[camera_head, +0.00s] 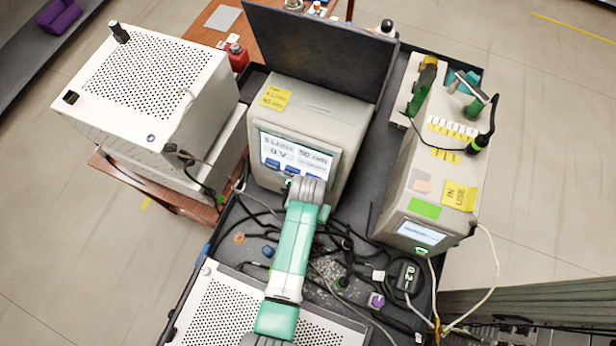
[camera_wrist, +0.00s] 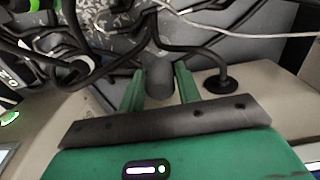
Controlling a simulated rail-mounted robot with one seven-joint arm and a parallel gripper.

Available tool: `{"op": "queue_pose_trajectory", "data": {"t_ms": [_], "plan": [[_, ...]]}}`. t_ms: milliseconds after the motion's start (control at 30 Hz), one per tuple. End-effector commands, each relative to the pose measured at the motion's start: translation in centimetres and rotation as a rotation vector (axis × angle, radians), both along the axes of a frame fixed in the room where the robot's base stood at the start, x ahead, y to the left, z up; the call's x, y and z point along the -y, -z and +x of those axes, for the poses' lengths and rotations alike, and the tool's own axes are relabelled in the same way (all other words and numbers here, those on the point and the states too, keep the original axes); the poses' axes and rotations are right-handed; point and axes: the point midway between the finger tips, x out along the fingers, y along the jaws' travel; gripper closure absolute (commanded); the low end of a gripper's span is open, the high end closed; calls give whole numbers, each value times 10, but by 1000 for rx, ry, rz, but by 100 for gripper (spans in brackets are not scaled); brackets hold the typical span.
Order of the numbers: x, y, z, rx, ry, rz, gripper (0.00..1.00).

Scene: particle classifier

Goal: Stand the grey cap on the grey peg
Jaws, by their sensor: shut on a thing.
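In the wrist view, my gripper (camera_wrist: 159,72) has its two green fingers on either side of a short dark grey cylinder, which I take to be the grey cap (camera_wrist: 158,82). The fingers are closed against its sides. Its far end meets a clutter of black cables and a speckled grey surface, and I cannot tell whether it touches them. In the head view my arm covers the gripper and the cap, in front of the instrument with the lit screen (camera_head: 296,158). I cannot pick out the grey peg in either view.
Black cables (camera_head: 345,255) crowd the cart top. A blue cap (camera_head: 268,251), an orange ring (camera_head: 239,238) and a purple-topped piece (camera_head: 376,300) lie among them. A tall beige instrument (camera_head: 410,200) stands at right, a perforated white box (camera_head: 150,75) at left. A black cable plug (camera_wrist: 222,84) is beside the right finger.

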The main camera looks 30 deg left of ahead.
Motion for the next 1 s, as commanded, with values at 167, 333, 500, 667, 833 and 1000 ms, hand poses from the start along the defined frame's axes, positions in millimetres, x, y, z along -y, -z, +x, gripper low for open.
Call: {"op": "queue_pose_trajectory", "data": {"t_ms": [167, 333, 500, 667, 833, 1000], "plan": [[0, 26, 0, 0, 0, 0, 89], [0, 43, 0, 0, 0, 0, 89], [0, 46, 0, 0, 0, 0, 89], [0, 45, 0, 0, 0, 0, 89], [0, 45, 0, 0, 0, 0, 89], [0, 45, 0, 0, 0, 0, 89]]}}
